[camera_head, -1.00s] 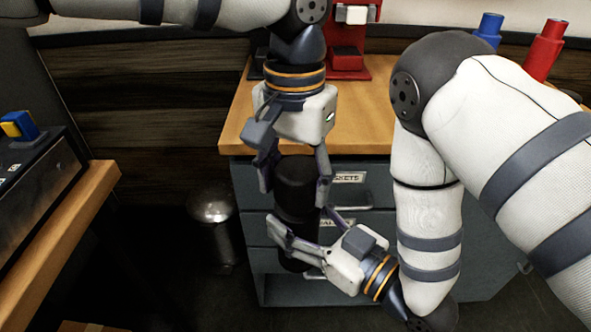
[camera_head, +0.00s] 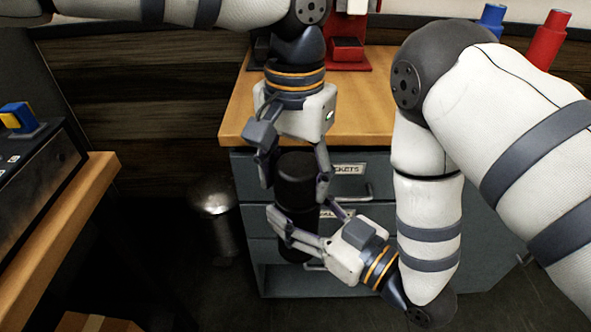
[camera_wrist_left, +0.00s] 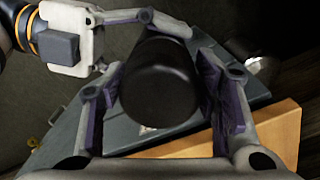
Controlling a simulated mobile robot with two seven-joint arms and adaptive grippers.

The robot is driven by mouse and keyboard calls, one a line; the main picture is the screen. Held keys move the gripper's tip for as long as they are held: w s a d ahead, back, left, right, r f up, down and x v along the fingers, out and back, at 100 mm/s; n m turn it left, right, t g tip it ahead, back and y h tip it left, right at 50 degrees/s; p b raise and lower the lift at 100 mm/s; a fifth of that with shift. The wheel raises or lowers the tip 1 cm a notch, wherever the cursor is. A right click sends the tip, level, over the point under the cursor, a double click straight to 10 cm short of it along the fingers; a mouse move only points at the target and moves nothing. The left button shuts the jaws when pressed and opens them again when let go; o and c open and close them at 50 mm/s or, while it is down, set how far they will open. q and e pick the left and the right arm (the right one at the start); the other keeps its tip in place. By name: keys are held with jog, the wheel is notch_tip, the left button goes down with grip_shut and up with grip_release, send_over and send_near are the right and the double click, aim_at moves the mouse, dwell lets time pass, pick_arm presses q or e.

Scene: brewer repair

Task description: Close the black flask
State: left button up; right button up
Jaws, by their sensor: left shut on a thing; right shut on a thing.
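The black flask (camera_head: 297,183) is held upright in the air in front of the grey drawer cabinet. My left gripper (camera_head: 296,180) points down and is shut on the flask's upper part, one finger on each side. My right gripper (camera_head: 300,225) comes from the lower right and is shut on the flask's lower part. In the left wrist view the flask's rounded black top (camera_wrist_left: 160,82) sits between the left fingers (camera_wrist_left: 163,100). The seam between lid and body is not clear, so I cannot tell whether the flask is closed.
A grey cabinet (camera_head: 350,225) with labelled drawers and a wooden top (camera_head: 365,115) stands behind the flask. A red machine (camera_head: 348,50) and blue and red cylinders (camera_head: 548,40) are at the back. A metal bin (camera_head: 213,200) stands left. A wooden counter edge (camera_head: 70,220) is at far left.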

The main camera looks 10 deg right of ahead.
pick_arm(q)
jog(key=shift+f, duration=0.1)
jog(key=m, duration=0.4)
jog(key=shift+f, duration=0.1)
jog(key=m, duration=0.2)
jog(key=shift+w+a+m, duration=0.15)
jog(key=shift+w+m, duration=0.05)
jog(key=shift+m, duration=0.1)
jog(key=o, duration=1.1)
jog(key=shift+r, duration=0.2)
notch_tip(320, 180, up, 4)
jog(key=shift+r, duration=0.2)
jog(key=shift+c, duration=0.2)
